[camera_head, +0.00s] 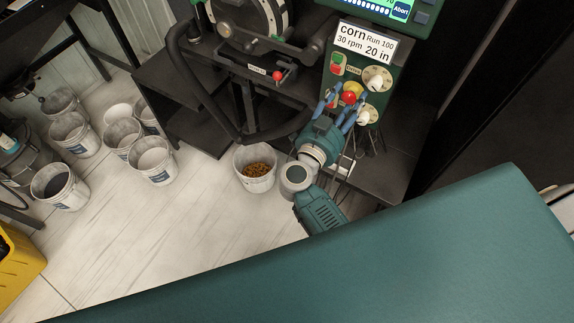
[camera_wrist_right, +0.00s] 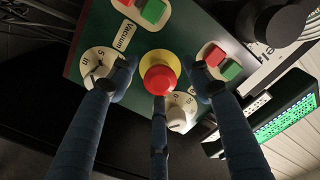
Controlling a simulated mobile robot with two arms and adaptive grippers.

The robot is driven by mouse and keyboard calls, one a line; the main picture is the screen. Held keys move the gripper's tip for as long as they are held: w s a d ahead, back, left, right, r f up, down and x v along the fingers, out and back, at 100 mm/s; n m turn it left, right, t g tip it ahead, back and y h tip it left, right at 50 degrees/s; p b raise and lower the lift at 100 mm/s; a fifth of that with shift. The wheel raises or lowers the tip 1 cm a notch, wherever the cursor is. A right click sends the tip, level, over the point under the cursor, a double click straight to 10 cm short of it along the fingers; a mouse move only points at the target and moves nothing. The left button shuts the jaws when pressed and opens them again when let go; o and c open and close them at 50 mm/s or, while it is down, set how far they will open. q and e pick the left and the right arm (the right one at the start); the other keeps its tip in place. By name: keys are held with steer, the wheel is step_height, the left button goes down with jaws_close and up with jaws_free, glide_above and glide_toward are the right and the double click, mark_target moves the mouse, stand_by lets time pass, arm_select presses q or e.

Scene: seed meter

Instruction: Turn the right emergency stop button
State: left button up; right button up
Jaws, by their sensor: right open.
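The red emergency stop button (camera_head: 348,98) with its yellow collar (camera_head: 353,87) sits low on the green control panel (camera_head: 386,97). In the right wrist view the red button (camera_wrist_right: 158,80) is near the middle, in front of the yellow collar (camera_wrist_right: 168,57). My right gripper (camera_head: 343,103) is open at the panel, with its blue fingers spread around the button. In the wrist view two fingers of the right gripper (camera_wrist_right: 161,82) flank the button and a third is just below it. Whether any finger touches it I cannot tell. My left gripper is not in view.
White dials (camera_head: 377,78) and green and red switches (camera_head: 337,64) sit close to the button. Another red knob (camera_head: 277,76) is on the black stand to the left. A bucket of grain (camera_head: 243,158) and several other buckets (camera_head: 152,158) stand on the pale floor.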

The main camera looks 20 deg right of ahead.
steer(key=shift+n, duration=1.2)
steer(key=n, duration=0.2)
steer(key=shift+n+b, duration=0.3)
steer(key=shift+b, duration=0.1)
steer(key=b+v, duration=0.3)
steer(key=v, duration=0.8)
steer(key=w+a+f+n+t+y+b, duration=0.1)
steer(key=w+a+f+n+t+y, duration=0.25)
steer(key=f, duration=0.25)
steer(key=w+a+f+n+t+y+b, duration=0.1)
steer(key=w+a+f+n+t+y, duration=0.1)
steer(key=a+f+n+t+y, duration=0.3)
steer(key=s+a+f+n+g+y+b, duration=0.1)
steer(key=a+f+n+g+y, duration=0.1)
steer(key=f, duration=0.6)
steer(key=s+a+f+n+g+y+b, duration=0.1)
steer(key=f+y, duration=0.2)
steer(key=f, duration=0.6)
steer(key=shift+a+n+g, duration=0.35)
steer(key=shift+a, duration=0.05)
